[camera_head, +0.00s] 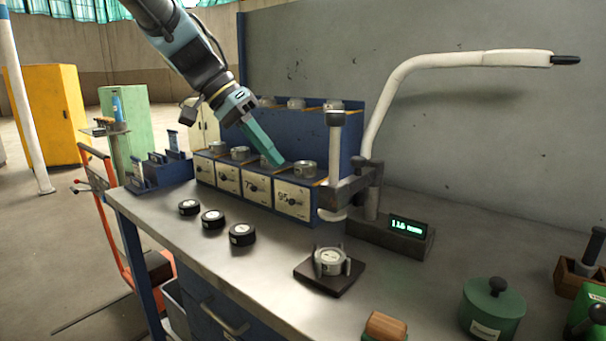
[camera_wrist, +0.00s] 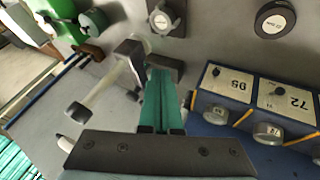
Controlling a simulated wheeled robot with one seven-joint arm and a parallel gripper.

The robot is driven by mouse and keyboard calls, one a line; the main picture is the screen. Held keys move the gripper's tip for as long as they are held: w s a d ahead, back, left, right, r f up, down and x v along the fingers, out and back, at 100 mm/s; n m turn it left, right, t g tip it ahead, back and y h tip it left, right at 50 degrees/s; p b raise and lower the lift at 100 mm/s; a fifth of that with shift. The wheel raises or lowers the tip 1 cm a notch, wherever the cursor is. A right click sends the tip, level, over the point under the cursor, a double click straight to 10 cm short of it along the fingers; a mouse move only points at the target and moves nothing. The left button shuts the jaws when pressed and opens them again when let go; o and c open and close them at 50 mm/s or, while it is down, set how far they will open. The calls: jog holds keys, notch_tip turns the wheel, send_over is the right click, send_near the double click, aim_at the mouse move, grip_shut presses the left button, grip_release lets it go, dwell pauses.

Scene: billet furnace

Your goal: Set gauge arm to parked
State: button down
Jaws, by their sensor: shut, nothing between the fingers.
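The gauge stands on the bench with a dark base and lit green readout (camera_head: 407,225). A dark bracket (camera_head: 350,187) extends left from its post, carrying a pale upright bar with a grey cap (camera_head: 336,118). A long white curved arm (camera_head: 420,62) with a black tip rises behind it to the right; which part is the gauge arm is unclear. My gripper (camera_head: 277,162) is shut and empty, pointing down above the numbered boxes, left of the upright bar. In the wrist view its teal fingers (camera_wrist: 160,85) overlap a dark part of the gauge; contact cannot be told.
Numbered boxes (camera_head: 292,202) with metal rings on top stand behind several black pucks (camera_head: 242,234). A dark pad (camera_head: 315,281) holds a silver ring (camera_head: 331,260). A green lidded pot (camera_head: 491,310) is at front right. The bench between is clear.

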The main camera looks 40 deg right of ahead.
jog(key=s+d+f+p, duration=0.2)
jog(key=s+d+f, duration=0.1)
jog(key=s+f, duration=0.1)
jog(key=shift+s+d, duration=0.2)
jog(key=shift+s, duration=0.65)
